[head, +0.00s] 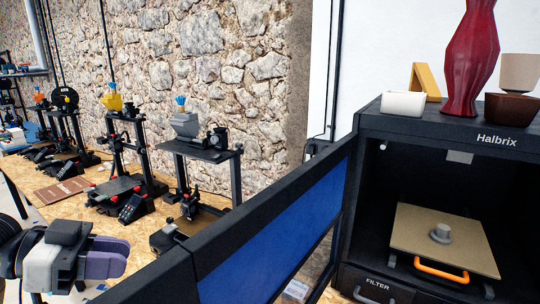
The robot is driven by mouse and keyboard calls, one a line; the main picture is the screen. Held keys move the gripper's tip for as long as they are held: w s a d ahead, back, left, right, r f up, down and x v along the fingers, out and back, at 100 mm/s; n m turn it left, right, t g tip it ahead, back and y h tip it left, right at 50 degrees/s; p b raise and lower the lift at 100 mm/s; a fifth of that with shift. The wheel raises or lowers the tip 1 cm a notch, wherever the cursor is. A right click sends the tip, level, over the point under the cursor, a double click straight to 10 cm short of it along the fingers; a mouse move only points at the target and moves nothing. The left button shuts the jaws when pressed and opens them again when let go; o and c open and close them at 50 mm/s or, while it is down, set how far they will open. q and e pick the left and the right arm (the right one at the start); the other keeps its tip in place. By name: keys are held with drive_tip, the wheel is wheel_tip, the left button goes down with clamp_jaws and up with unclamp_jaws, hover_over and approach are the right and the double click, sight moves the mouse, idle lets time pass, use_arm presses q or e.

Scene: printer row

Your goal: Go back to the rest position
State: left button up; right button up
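My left gripper (108,257) is at the lower left of the head view, in front of the wooden bench. Its two purple-grey fingers lie side by side with no gap showing between them, and nothing shows in them. It is apart from the printers and the enclosure. My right gripper is not in view.
Several printers, one with a grey model on top (186,125), stand on the bench (38,208) by a stone wall. A blue panel (275,258) crosses the middle. At right, the open Halbrix enclosure (425,124) holds a plate (405,238) with a small grey part (441,233).

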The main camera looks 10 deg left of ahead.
use_arm(q)
drive_tip(key=w+a+f+n+t+y, duration=0.2)
drive_tip(key=w+f+n+t+y, duration=0.1)
drive_tip(key=w+n+t+y, duration=0.3)
wheel_tip(320, 180, down, 14)
drive_tip(key=s+n+t+y, duration=0.1)
drive_tip(key=s+n+y, duration=0.2)
drive_tip(key=y, duration=0.5)
drive_tip(key=s+d+f+g+h, duration=0.1)
drive_tip(key=s+d+f+g, duration=0.2)
drive_tip(key=s+f, duration=0.65)
drive_tip(key=s+d+f+n+g, duration=0.1)
drive_tip(key=s+d+f+g, duration=0.2)
drive_tip(key=s+f, duration=0.65)
drive_tip(key=s+d+f+g+h, duration=0.15)
drive_tip(key=s+f+g, duration=0.25)
drive_tip(key=s+f, duration=0.6)
wheel_tip(320, 180, up, 34)
drive_tip(key=w+p, duration=0.1)
drive_tip(key=p, duration=3.5)
drive_tip(key=shift+d+y, duration=0.45)
